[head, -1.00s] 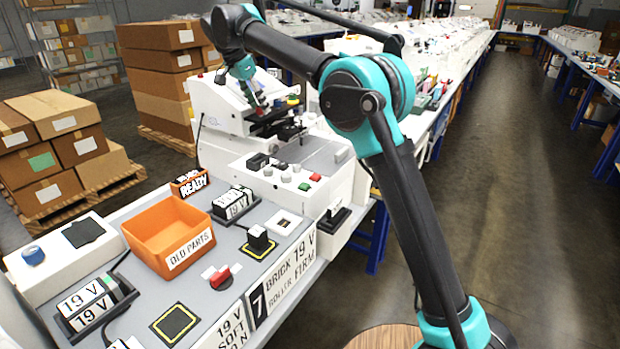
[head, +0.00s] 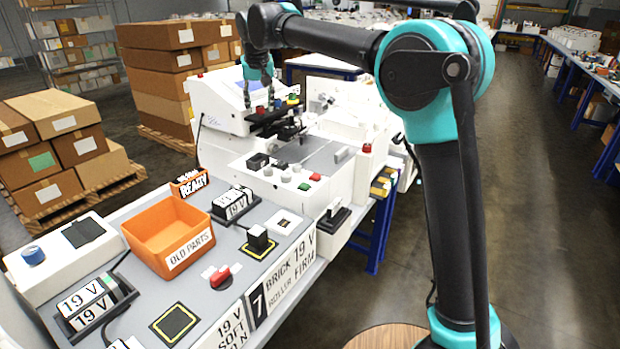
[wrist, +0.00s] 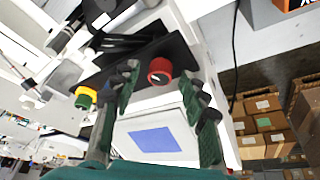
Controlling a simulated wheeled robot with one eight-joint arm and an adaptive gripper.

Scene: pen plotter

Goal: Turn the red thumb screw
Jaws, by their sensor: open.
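The red thumb screw (wrist: 160,71) is a round red knob with a pale mark on its face, on the dark bar of the white machine. In the wrist view it shows between the tips of my gripper (wrist: 161,78). The two dark green fingers are apart, one on each side of the knob, with nothing between them touching it that I can see. In the head view my gripper (head: 259,92) points down over the machine's dark bar. The screw is too small there to make out clearly, and the depth gap to it is hard to judge.
A blue screen (wrist: 155,140) is on the machine's panel. An orange bin (head: 150,262) stands on the nearer bench. Stacked cardboard boxes (head: 160,75) stand behind.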

